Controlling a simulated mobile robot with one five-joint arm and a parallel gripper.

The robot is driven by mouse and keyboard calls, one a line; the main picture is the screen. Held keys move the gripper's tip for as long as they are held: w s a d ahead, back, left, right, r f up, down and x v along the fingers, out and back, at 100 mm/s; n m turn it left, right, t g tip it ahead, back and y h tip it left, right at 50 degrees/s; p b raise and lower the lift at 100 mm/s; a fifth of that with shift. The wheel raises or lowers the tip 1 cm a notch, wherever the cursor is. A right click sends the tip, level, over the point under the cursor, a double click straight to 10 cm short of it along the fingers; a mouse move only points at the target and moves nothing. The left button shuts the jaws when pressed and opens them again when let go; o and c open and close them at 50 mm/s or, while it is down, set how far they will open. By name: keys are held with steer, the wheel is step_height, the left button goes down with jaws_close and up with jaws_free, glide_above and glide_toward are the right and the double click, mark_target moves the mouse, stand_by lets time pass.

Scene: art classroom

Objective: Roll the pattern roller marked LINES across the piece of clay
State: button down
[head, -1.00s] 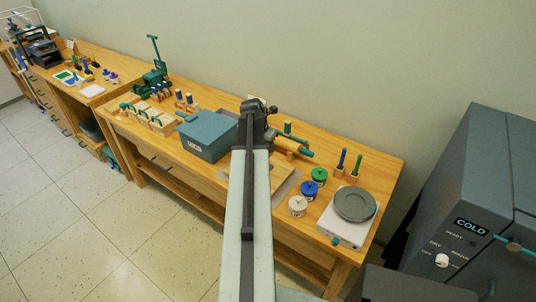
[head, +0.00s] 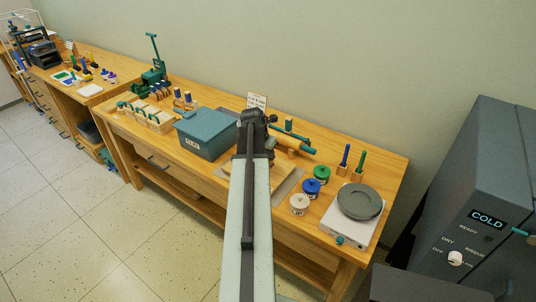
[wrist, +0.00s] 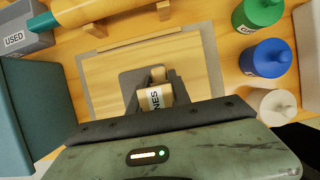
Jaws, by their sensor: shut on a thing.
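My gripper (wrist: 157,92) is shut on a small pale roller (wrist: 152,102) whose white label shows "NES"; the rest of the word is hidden. The roller is over a tan board (wrist: 100,85) on a grey mat (wrist: 212,58). A flat dark grey patch (wrist: 127,80) lies beside the roller, between the fingers; I cannot tell whether it is the clay or part of my gripper. Whether the roller touches the surface cannot be told. In the head view my arm hides the fingertips and roller; the board's right edge (head: 276,175) shows.
A blue-grey box (head: 205,138) stands close left of the board. A rolling pin (head: 292,143) lies behind it. A grey COLD kiln (head: 475,215) is far right.

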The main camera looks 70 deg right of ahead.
steer(key=shift+f+b, duration=0.55)
steer(key=shift+b, duration=0.05)
stand_by(0.9)
steer(key=shift+s+r, duration=0.1)
steer(key=shift+s, duration=0.15)
stand_by(0.4)
